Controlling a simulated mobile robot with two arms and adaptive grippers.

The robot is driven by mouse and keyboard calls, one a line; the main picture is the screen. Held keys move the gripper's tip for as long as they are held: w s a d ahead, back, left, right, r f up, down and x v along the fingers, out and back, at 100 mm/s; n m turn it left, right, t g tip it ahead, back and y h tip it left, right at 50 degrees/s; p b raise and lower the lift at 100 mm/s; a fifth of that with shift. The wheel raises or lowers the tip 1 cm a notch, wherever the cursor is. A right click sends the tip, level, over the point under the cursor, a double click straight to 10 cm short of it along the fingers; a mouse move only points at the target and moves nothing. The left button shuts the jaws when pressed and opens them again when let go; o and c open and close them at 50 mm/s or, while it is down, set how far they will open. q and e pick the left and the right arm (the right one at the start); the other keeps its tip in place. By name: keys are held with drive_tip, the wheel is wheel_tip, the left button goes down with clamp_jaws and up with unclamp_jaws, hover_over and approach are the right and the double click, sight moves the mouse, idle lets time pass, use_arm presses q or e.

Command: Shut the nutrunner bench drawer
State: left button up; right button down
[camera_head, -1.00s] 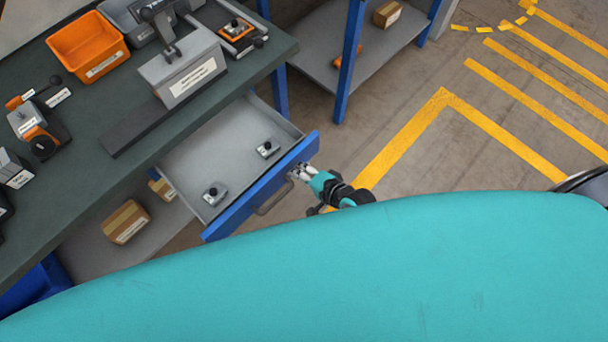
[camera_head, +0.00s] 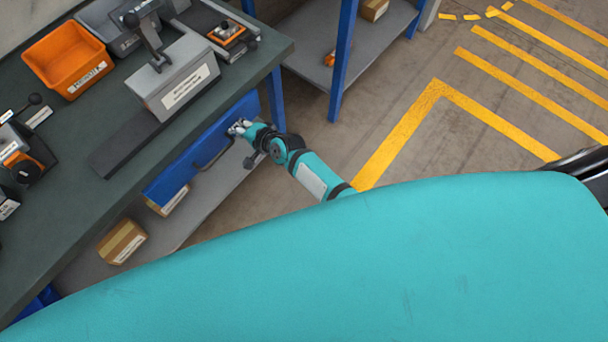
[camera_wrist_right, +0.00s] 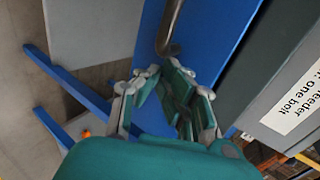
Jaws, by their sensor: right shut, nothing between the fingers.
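The bench drawer has a blue front (camera_head: 190,158) with a dark bar handle (camera_head: 215,155). In the head view the front sits at the bench's edge, and the inside of the drawer is out of sight. My right gripper (camera_head: 239,127) is shut and empty, its fingertips at the blue front near its right end, beside the handle. In the right wrist view the blue front (camera_wrist_right: 217,35) fills the middle, with the handle (camera_wrist_right: 170,30) just beyond my right gripper (camera_wrist_right: 165,72). Whether the fingertips touch the front is hard to tell. My left gripper is not in view.
The dark bench top (camera_head: 60,200) carries an orange bin (camera_head: 68,58), a grey labelled block (camera_head: 172,80) and tools. Cardboard boxes (camera_head: 122,242) lie on the shelf below. A blue post (camera_head: 343,60) stands behind my right arm. The yellow-striped floor at right is clear.

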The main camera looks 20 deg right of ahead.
drive_tip(key=shift+w+a+r, duration=0.1)
drive_tip(key=shift+w+a, duration=0.2)
drive_tip(key=shift+w, duration=0.2)
drive_tip(key=shift+w+a, duration=0.25)
drive_tip(key=shift+w, duration=0.25)
